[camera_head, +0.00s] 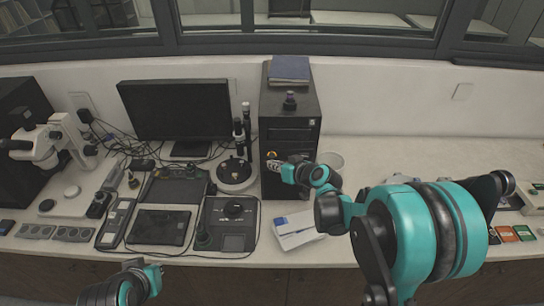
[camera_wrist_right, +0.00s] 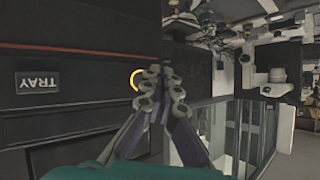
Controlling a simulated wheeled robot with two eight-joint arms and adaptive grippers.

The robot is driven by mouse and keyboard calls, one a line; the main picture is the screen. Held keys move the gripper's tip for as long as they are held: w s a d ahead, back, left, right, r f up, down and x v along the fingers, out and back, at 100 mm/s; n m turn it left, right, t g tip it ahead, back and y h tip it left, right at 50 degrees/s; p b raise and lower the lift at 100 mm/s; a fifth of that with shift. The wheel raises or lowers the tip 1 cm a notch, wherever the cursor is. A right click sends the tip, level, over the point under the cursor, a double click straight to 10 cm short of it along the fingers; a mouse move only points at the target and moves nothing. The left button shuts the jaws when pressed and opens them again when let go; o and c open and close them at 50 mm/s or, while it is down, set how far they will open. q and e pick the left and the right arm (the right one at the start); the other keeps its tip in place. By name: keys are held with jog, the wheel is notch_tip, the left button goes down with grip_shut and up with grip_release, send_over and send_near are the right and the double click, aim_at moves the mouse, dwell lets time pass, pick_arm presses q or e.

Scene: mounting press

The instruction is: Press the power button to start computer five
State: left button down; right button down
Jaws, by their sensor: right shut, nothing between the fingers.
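The computer is a black tower (camera_head: 291,135) standing upright in the middle of the desk, seen in the head view. Its dark front also fills the left of the wrist view (camera_wrist_right: 80,95), with a "TRAY" label. The power button, with a lit yellow ring (camera_wrist_right: 137,79), is partly hidden behind my fingertips. My right gripper (camera_head: 274,166) is at the tower's front, just below a small yellow mark. In the wrist view its fingers (camera_wrist_right: 161,82) are together and empty, right beside the ring. I cannot tell whether they touch the button.
A blue book (camera_head: 289,68) and a small dark knob-like object (camera_head: 290,99) lie on the tower. A monitor (camera_head: 177,110) and a round-based stand (camera_head: 235,173) are to its left. A white-and-blue box (camera_head: 297,229) lies in front. The desk (camera_head: 390,155) behind my right arm is mostly clear.

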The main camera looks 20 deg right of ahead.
jog(key=s, duration=0.2)
jog(key=s+a, duration=0.1)
jog(key=s, duration=0.1)
jog(key=shift+s+a, duration=0.1)
dwell(0.8)
jog(key=s+f+g+h+b, duration=0.2)
jog(key=s+f+b, duration=0.2)
jog(key=s, duration=0.7)
jog(key=s+f+m+g+h+b, duration=0.1)
jog(key=s+f+b, duration=0.3)
jog(key=s, duration=0.8)
jog(key=shift+s+m+g+h+b, duration=0.3)
jog(key=shift+g+h+b, duration=0.45)
jog(key=shift+b, duration=0.25)
jog(key=shift+f, duration=0.15)
